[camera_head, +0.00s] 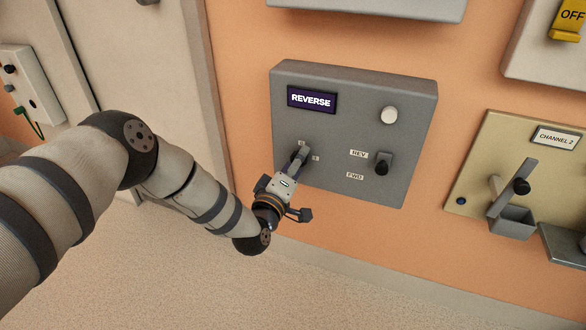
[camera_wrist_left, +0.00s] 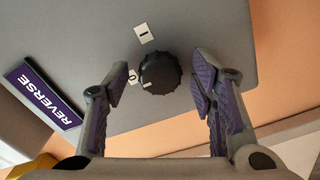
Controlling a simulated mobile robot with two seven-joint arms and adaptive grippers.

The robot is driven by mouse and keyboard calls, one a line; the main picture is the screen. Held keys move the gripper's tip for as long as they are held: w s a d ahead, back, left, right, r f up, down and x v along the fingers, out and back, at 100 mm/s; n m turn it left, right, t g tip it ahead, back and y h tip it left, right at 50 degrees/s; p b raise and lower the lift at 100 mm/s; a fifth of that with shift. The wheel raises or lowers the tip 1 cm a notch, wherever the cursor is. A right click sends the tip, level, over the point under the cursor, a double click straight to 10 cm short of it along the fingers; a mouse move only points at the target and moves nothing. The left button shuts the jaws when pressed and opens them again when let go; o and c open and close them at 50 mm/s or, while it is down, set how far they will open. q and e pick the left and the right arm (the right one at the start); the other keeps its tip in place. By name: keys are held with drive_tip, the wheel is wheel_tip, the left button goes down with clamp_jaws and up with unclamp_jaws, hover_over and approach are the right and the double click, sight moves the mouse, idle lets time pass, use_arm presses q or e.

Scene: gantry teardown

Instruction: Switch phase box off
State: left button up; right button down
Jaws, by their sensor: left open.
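A grey control box (camera_head: 400,100) labelled REVERSE hangs on the orange wall; no box labelled "phase" shows. In the left wrist view, its black rotary knob (camera_wrist_left: 158,73) has a 0 mark (camera_wrist_left: 132,76) beside it and an I mark (camera_wrist_left: 144,33) above it in the picture. The knob's white line lies on the side nearest the 0. My left gripper (camera_head: 299,158) is at the box's lower left. In the left wrist view its open fingers (camera_wrist_left: 160,75) stand either side of the knob, with gaps showing. My right gripper is not in view.
The grey box also carries a white round button (camera_head: 389,115) and a REV/FWD switch (camera_head: 382,164). A beige CHANNEL 2 box (camera_head: 480,150) with a lever is to the right. A yellow OFF part (camera_head: 567,20) is at top right. Floor (camera_head: 150,270) is clear below.

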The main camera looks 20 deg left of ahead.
use_arm(q)
drive_tip(key=s, duration=1.1)
drive_tip(key=shift+s+a, duration=0.2)
drive_tip(key=shift+s, duration=0.15)
